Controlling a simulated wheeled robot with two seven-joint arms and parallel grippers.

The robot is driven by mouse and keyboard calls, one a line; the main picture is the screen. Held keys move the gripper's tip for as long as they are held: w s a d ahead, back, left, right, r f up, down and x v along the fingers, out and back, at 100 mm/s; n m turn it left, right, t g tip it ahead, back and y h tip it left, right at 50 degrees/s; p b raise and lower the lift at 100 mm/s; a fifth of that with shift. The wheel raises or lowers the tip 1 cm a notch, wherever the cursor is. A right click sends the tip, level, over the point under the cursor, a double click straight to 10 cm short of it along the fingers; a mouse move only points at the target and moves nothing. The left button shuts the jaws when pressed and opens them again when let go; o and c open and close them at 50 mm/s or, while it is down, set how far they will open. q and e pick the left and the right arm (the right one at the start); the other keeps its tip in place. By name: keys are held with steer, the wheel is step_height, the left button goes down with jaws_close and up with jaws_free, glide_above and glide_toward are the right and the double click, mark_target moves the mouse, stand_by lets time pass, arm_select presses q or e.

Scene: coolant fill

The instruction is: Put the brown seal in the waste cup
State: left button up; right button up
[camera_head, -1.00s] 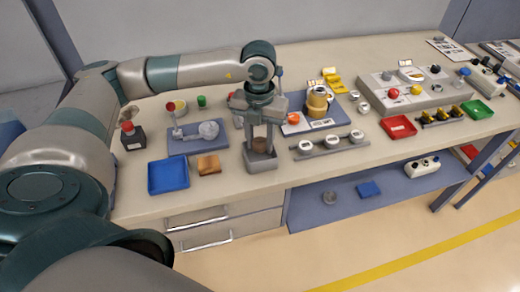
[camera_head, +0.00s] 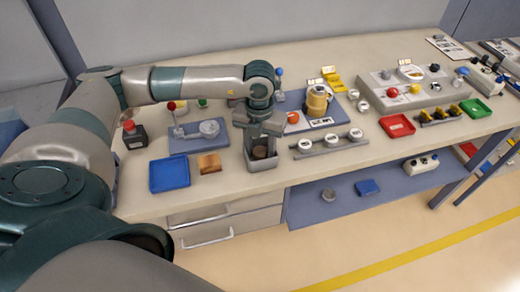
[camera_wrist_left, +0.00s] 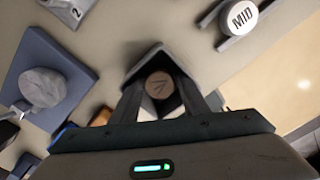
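The waste cup (camera_head: 262,165) is a grey, square-mouthed container on the bench, in front of the blue pump plate. My left gripper (camera_head: 262,146) points straight down over it, with its fingertips at or inside the mouth. The brown seal (camera_wrist_left: 158,84) is a round disc with a dark mark on its top. In the left wrist view it sits between the fingertips, within the cup's walls, and the fingers look shut on it. Whether it touches the cup's floor is hidden. My right gripper is not in view.
Left of the cup lie a blue tray (camera_head: 169,175) and a brown block (camera_head: 209,163). Behind is a blue plate with a grey fitting (camera_head: 209,128). To the right, a rail holds white round caps (camera_head: 331,141). The bench's front edge is close to the cup.

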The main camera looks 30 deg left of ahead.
mark_target(260, 151)
arm_select(q)
steer(key=shift+r, duration=0.25)
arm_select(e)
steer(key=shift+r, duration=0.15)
arm_select(q)
step_height(260, 151, up, 6)
steer(key=shift+r+b, duration=0.1)
steer(key=shift+b, duration=0.65)
steer(key=shift+r+b, duration=0.5)
steer(key=shift+r, duration=2.3)
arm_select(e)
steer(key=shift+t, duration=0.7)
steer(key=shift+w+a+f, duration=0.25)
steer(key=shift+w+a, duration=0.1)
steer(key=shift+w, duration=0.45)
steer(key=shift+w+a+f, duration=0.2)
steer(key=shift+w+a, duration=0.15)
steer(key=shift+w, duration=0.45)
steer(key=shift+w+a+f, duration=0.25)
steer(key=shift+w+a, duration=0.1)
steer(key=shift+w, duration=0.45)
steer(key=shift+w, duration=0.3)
